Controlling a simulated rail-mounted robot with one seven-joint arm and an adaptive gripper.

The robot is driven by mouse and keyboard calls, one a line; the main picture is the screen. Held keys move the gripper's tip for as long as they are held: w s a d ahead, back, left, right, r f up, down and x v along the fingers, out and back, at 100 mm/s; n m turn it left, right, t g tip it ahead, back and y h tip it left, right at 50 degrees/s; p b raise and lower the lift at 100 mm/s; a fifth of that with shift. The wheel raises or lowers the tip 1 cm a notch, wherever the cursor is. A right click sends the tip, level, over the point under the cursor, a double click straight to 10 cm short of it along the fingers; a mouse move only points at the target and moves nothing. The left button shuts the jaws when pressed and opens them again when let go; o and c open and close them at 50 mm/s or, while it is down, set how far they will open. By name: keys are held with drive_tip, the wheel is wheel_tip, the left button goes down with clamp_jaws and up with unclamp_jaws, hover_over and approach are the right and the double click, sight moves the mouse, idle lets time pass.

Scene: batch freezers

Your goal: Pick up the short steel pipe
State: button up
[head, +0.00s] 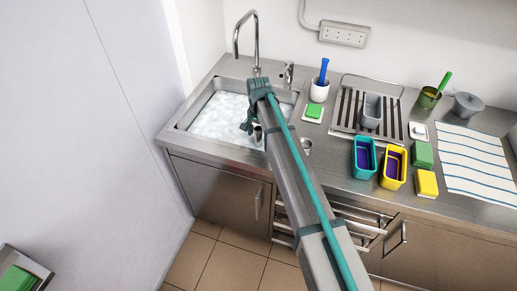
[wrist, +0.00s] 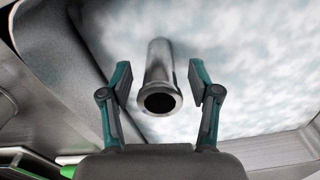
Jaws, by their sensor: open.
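The short steel pipe (wrist: 159,62) is plain in the wrist view, with its flanged, hollow end towards the camera and its body running away over the foamy water. My gripper (wrist: 160,82) is open, with one finger on each side of the pipe and visible gaps between the fingers and the metal. In the head view my gripper (head: 247,123) is over the front right part of the sink (head: 180,124). A small grey piece beside the fingers there may be the pipe, but my arm hides most of that spot.
The sink's tap (head: 237,40) rises behind my arm. Right of it stand a white cup (head: 319,91) with a blue-handled tool, a drying rack (head: 345,112) with a grey tub, teal (head: 363,160) and yellow (head: 384,180) tubs, sponges, and a striped towel (head: 470,160).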

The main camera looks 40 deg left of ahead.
drive_tip(key=shift+f, duration=0.8)
drive_tip(key=c, duration=1.1)
drive_tip(key=shift+r, duration=0.15)
